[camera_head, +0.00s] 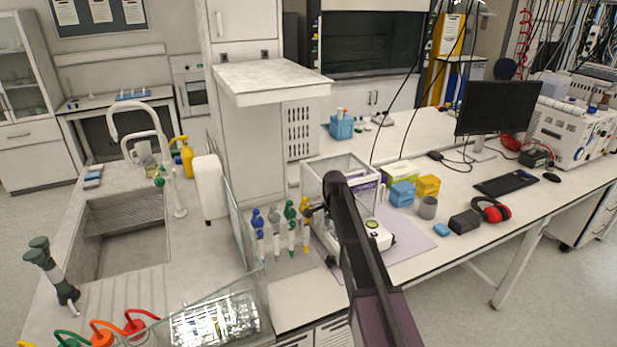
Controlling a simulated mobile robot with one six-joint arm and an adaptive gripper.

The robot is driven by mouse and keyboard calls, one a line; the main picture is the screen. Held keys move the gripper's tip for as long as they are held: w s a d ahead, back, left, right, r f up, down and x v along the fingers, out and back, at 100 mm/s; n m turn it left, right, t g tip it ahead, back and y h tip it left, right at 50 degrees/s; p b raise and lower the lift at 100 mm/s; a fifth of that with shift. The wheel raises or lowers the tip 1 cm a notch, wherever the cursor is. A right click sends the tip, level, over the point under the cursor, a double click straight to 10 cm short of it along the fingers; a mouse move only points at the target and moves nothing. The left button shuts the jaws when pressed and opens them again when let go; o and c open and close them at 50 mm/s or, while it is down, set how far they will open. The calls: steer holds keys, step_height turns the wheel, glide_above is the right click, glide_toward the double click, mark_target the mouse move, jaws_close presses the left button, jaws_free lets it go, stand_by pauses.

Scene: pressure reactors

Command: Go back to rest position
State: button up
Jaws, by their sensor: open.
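My dark arm (362,250) reaches from the bottom edge over the bench, its far joint standing in front of the glass-walled balance (340,170). A small dark part at its far end, which looks like my gripper (310,211), shows beside the yellow-topped pipette (305,208). It is open, and I see nothing held in it. The fingers are too small to make out clearly, and I cannot tell whether they touch the pipette. Green (290,212) and blue (274,219) pipettes stand in the same row.
A glass screen (236,215) stands left of the pipettes. A sink (130,225) is at left. Blue (402,193) and yellow (428,186) boxes, a grey cup (428,208), red ear defenders (491,210) and a monitor (497,108) stand at right. Floor is open at bottom right.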

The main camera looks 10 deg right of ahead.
steer(key=s+f+n+b, duration=0.1)
steer(key=s+n, duration=1.3)
steer(key=s, duration=1.5)
steer(key=shift+s+a+f, duration=0.15)
steer(key=shift+a+f, duration=0.1)
steer(key=shift+a, duration=0.05)
